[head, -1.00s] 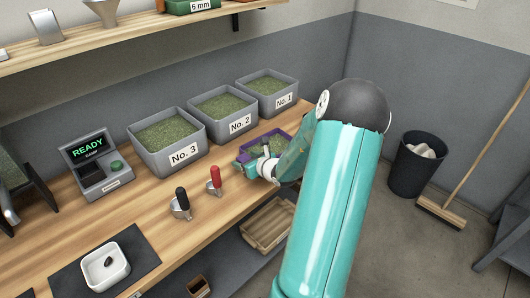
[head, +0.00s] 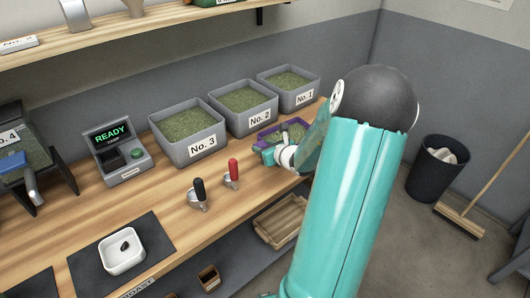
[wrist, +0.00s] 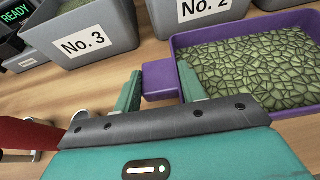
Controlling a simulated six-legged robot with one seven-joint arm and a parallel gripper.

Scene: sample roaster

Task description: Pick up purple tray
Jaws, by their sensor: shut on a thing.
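The purple tray (head: 262,137) is at the right end of the wooden counter, in front of the No. 1 and No. 2 bins. It holds green beans. In the wrist view the tray (wrist: 240,26) fills the upper right, with a purple tab handle (wrist: 159,82) on its left side. My gripper (wrist: 160,84) is shut on this handle, a finger at each side. In the head view my gripper (head: 271,154) is at the tray's near left side, partly hidden by my arm. I cannot tell whether the tray is clear of the counter.
Bins No. 3 (head: 190,133), No. 2 (head: 244,107) and No. 1 (head: 291,88) stand close behind. A READY display machine (head: 119,150) stands farther left. Counter before the tray is clear.

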